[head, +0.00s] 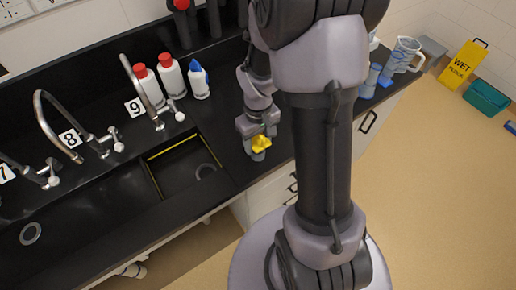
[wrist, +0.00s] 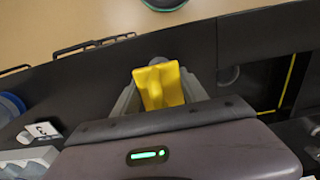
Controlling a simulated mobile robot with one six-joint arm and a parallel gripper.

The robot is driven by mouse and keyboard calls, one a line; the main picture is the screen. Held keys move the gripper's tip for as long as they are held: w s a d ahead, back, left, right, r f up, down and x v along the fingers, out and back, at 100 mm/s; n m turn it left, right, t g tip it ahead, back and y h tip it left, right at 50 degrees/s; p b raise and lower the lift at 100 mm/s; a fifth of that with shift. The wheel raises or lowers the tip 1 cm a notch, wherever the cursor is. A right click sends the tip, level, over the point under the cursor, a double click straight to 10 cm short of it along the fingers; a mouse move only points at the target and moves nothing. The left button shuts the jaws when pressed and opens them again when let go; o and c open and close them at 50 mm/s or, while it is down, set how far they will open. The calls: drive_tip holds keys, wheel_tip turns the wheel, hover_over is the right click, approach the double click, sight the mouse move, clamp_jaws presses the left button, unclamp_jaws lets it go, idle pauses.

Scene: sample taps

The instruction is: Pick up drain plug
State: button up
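My gripper (head: 260,146) is over the black counter, to the right of the right-hand sink basin. In the wrist view its two grey fingers flank a yellow piece (wrist: 158,87) with a crease down its middle. I cannot tell whether this is a held object or part of the fingers. A small grey shape shows just under the yellow in the head view. A grey ring (head: 206,172) lies in the right basin, partly hidden. A dark round thing (wrist: 229,75) shows to the right of the fingers in the wrist view. I cannot identify a drain plug for sure.
Curved taps stand behind the basins (head: 178,165), beside number signs. Bottles with red caps (head: 171,76) and a blue-capped bottle (head: 199,80) stand at the back. A jug (head: 403,55) is at the right end. A yellow sign (head: 463,66) and teal tub (head: 486,97) are on the floor.

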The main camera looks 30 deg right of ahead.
clamp_jaws()
drive_tip(key=shift+r, duration=0.1)
